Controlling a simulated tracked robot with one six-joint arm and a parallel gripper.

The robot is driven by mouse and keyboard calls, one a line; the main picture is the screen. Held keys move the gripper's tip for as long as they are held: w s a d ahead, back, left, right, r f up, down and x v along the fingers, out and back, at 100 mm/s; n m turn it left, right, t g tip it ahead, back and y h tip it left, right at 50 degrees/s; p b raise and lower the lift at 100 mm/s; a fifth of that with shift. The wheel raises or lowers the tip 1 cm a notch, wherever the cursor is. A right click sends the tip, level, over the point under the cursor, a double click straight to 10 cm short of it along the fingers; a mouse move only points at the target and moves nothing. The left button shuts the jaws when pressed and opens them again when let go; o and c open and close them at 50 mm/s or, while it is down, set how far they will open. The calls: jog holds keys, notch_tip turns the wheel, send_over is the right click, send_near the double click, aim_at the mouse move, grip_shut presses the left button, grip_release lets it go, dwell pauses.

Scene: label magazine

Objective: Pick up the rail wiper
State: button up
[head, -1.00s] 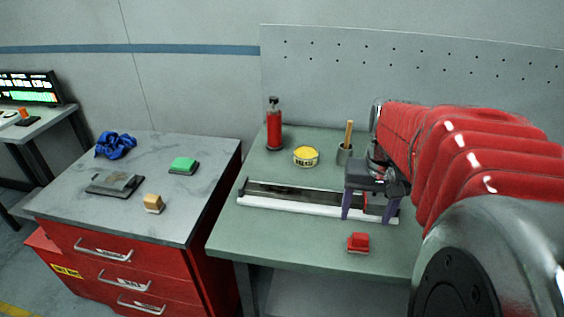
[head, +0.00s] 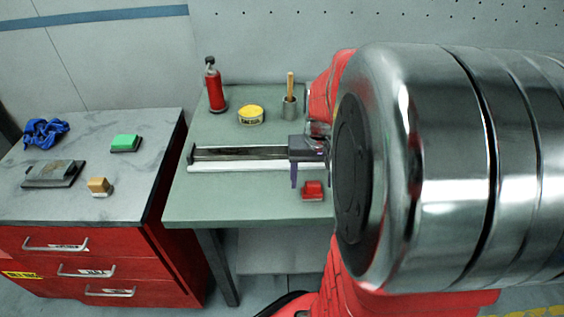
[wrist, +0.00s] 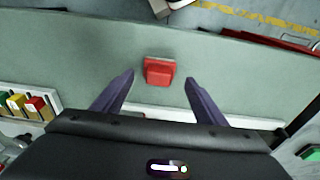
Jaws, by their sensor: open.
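The rail wiper appears to be the small red block with a pale base (head: 312,191), on the green workbench (head: 250,212) in front of the rail. In the wrist view the red block (wrist: 159,71) lies between and slightly beyond the fingertips, apart from both. My gripper (head: 311,178) is open and empty, its purple fingers pointing down above the bench near the block. The fingers of my gripper also show in the wrist view (wrist: 160,78). My arm hides the bench's right part in the head view.
A long rail (head: 240,158) lies behind the block. A red bottle (head: 214,88), yellow tin (head: 251,115) and grey cup (head: 289,108) stand behind it. The left cabinet top (head: 130,180) holds a green block (head: 126,142), tan block (head: 99,186) and blue cloth (head: 45,132). Bench around the red block is clear.

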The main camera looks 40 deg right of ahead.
aim_at(313, 183)
jog(key=shift+w+d+f, duration=0.1)
jog(key=shift+d+f, duration=0.05)
jog(key=shift+f, duration=1.65)
jog(key=shift+c, duration=0.6)
jog(key=c, duration=1)
